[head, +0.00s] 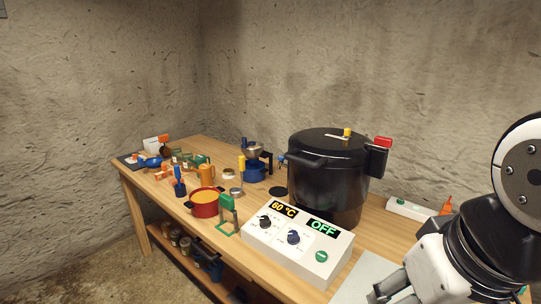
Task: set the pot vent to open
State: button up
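The large black pot (325,185) stands on the table behind the control box, with its black lid on. On top of the lid is a pale flat lever (335,137) with a yellow knob (347,132) at its right part. A red block (383,142) sits atop the black handle at the pot's right side. No label shows which part is the vent or its setting. My gripper (391,290) is at the bottom right edge, in front of and below the pot and well apart from it. Its fingers are partly cut off, so their opening is unclear.
A white control box (298,248) reads 60 °C and OFF in front of the pot. A red pot (205,203), a green stand (228,215) and a blue pot (254,172) stand left. A white power strip (410,209) lies right. Space above the lid is clear.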

aim_at(347, 132)
jog(key=i+j+z, duration=0.1)
jog(key=z, duration=0.5)
jog(key=i+j+z, duration=0.3)
jog(key=j+z, duration=0.25)
jog(key=j, duration=0.25)
jog(key=i+j+z, duration=0.1)
jog(key=j+z, duration=0.2)
jog(key=j, duration=0.15)
